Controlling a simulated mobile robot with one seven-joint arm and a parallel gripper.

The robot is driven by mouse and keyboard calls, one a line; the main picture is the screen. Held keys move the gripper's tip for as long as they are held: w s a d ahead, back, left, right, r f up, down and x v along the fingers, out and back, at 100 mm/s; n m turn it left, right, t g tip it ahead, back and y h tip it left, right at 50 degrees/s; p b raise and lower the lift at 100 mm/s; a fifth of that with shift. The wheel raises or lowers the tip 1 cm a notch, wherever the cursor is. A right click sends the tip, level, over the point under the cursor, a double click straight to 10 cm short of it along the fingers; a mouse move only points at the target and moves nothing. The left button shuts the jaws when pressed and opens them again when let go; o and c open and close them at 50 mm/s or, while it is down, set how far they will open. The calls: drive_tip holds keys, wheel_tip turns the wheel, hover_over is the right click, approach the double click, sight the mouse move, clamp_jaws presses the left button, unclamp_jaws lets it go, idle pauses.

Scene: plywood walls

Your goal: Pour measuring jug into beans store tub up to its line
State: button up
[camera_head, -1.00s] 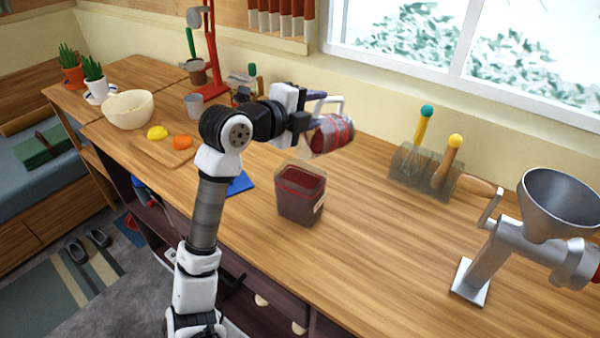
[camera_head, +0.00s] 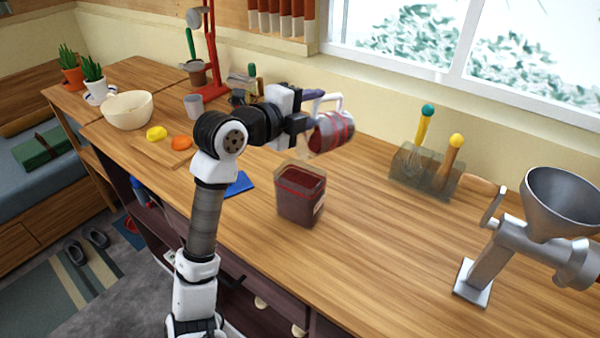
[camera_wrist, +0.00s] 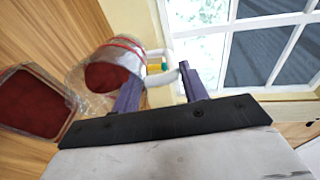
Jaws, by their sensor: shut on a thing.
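The measuring jug (camera_head: 334,132) is clear with red bands and is tilted well over, its mouth toward the lower left. Dark red contents show at its mouth in the wrist view (camera_wrist: 108,76). My gripper (camera_head: 306,122) is shut on the jug's pale handle, holding it in the air behind and above the beans store tub. The tub (camera_head: 300,200) is a clear square container standing upright on the counter, holding dark red contents to fairly high up. A red line runs near its top. No falling stream is distinguishable.
A metal grinder (camera_head: 490,250) stands at the right. A holder with two knobbed tools (camera_head: 425,170) is by the wall. A blue flat item (camera_head: 240,184) lies left of the tub. A board (camera_head: 163,148), bowl (camera_head: 128,110) and grey cup (camera_head: 193,106) are further left.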

drive_tip(key=shift+s+a+r+t+h+b, duration=0.25)
drive_tip(key=shift+s+a+t+h+b, duration=0.8)
drive_tip(key=shift+b, duration=0.95)
idle(2.7)
